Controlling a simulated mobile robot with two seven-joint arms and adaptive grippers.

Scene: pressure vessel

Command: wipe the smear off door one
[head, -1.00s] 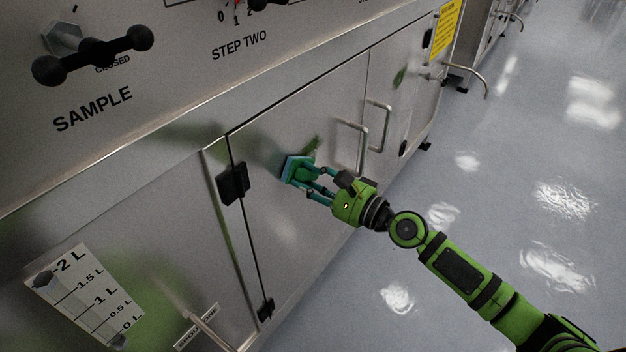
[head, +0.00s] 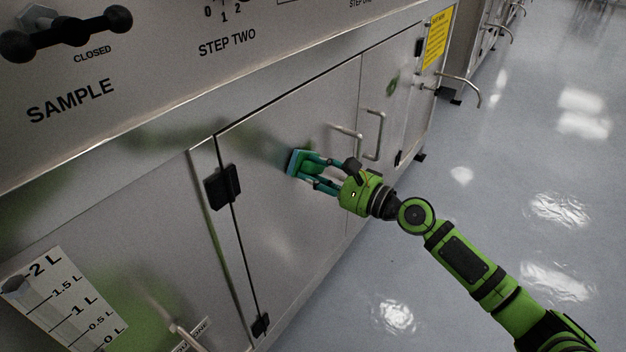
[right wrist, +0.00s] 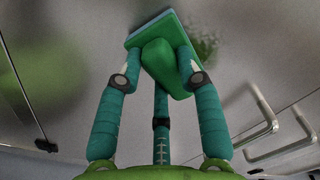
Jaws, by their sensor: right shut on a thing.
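Door one appears to be the left steel door (head: 275,215), with black hinges on its left side. My right gripper (head: 311,168) is shut on a green-handled wiping pad (head: 297,161) with a blue-edged face. The pad is at the door's upper middle, seemingly against it. The right wrist view shows the green handle (right wrist: 165,66) between the fingers. A mottled green smear (right wrist: 205,46) shows beside the pad there; in the head view the pad and fingers hide most or all of it. My left gripper is not in view.
Two bar handles (head: 372,135) stick out right of the pad. The right-hand door bears a green patch (head: 392,86), smear or reflection. A yellow notice (head: 438,38) is beyond. The sample valve (head: 67,32) is at the upper left. The floor right is clear.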

